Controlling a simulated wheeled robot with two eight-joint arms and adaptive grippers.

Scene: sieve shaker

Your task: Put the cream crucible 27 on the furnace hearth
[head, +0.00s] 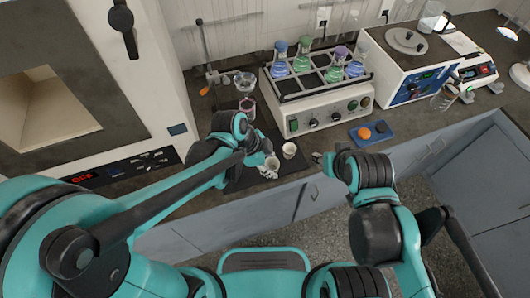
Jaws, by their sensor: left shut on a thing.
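My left gripper (269,167) is shut on a small cream crucible (272,163) over the dark mat, near the bench's front edge. A second cream crucible (289,150) stands upright just right of it, apart from the gripper. No number is legible on either. The furnace (150,75) stands at the left with its chamber open; the pale hearth (60,135) inside looks empty where it shows. My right gripper (318,158) is near the bench's front edge, right of the crucibles; it is too small to tell whether it is open.
A shaker (320,110) with several coloured flasks stands behind the crucibles. Glass beakers (245,82) stand near the furnace. A blue tray (372,133) holds an orange and a dark item. A white hotplate-like device (405,60) and a balance-like device (478,70) are at the right.

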